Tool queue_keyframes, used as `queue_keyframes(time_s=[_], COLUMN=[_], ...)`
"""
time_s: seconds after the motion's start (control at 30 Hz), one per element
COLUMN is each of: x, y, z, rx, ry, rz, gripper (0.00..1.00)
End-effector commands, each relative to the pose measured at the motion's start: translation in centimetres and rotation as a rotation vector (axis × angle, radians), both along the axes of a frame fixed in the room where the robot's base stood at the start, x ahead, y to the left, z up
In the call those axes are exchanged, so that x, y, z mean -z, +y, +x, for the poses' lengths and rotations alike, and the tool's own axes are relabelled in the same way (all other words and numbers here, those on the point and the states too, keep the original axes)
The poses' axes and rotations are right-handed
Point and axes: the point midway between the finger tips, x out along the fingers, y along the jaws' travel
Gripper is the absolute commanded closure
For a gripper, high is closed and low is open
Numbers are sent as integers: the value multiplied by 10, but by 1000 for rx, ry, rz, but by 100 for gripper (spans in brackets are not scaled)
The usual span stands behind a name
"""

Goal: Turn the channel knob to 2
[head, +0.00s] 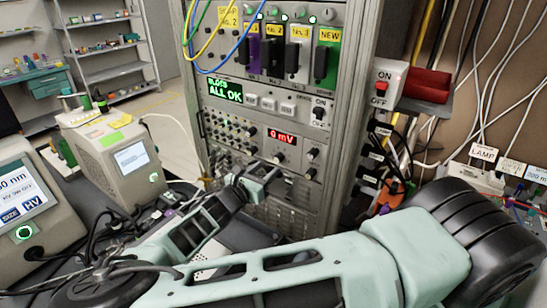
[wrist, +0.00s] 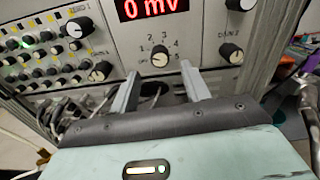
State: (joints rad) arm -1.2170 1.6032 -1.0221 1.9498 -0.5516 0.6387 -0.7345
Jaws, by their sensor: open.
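The channel knob (wrist: 159,60) is a small black dial with numbers around its upper side, on the grey rack panel below the red "0 mV" display (wrist: 152,8). Its white mark is too small to read surely. It also shows in the head view (head: 278,157). My gripper (wrist: 161,76) is open and empty, in front of the panel. Its two fingers are spread, one to the lower left and one to the lower right of the knob in the wrist view. Whether they touch the panel I cannot tell.
Cables (wrist: 85,103) hang below. A red-and-white ON/OFF switch box (head: 387,84) is mounted right of the rack.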

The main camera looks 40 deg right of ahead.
Motion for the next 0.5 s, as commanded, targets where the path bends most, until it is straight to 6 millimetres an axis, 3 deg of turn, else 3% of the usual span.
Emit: queue_keyframes(time_s=[0.2,0.5], x=[-2,0], y=[-33,-45], z=[11,16], rx=[2,-1], ry=[0,-1], rz=[-2,0], gripper=[53,53])
